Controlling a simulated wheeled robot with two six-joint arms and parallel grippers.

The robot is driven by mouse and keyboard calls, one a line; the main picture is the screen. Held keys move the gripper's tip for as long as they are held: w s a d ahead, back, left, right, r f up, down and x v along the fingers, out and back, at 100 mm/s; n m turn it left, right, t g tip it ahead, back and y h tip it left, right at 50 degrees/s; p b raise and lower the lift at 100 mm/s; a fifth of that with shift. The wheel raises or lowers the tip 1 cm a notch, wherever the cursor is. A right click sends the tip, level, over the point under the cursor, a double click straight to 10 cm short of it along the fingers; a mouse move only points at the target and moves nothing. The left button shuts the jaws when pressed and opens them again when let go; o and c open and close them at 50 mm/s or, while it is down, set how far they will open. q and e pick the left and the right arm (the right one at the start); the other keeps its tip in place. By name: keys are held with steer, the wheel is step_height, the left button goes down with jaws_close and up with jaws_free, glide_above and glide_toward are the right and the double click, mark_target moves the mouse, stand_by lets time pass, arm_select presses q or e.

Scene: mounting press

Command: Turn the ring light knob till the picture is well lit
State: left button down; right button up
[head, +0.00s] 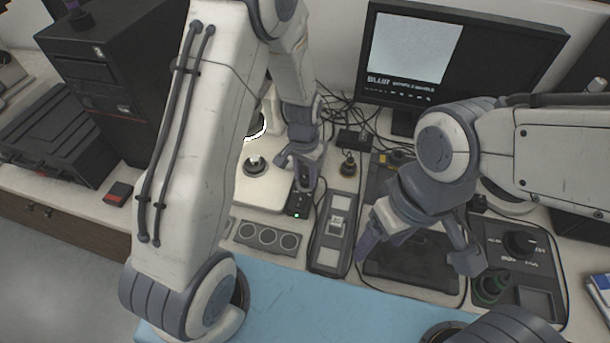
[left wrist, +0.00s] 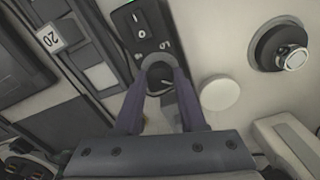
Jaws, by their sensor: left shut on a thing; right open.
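The ring light control box (head: 297,208) is small and black with a green lamp; in the left wrist view the box (left wrist: 138,25) shows white markings. My left gripper (head: 303,183) points down at it, and in the left wrist view its fingers (left wrist: 160,85) are shut on the dark round knob (left wrist: 159,69) at the box's end. The head view hides the knob behind the gripper. The ring light (head: 262,130) shows as a bright white arc, partly behind my left arm. The monitor (head: 480,55) shows a plain light grey picture (head: 415,45) with "BLUR" below. My right gripper (head: 418,253) is open and empty.
A dark panel with several round wells (head: 267,237) and a grey tray (head: 333,235) lie near the box. A control panel (head: 525,255) with a black knob stands at right. Cables run behind. The blue mat (head: 300,305) in front is clear.

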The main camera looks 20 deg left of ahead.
mark_target(305, 178)
stand_by(0.3)
arm_select(q)
steer(key=shift+c, duration=2.4)
jaws_free()
steer(key=shift+r, duration=0.15)
step_height(305, 178, up, 10)
steer(key=b, duration=0.1)
steer(key=shift+a, duration=0.2)
steer(key=shift+r, duration=0.1)
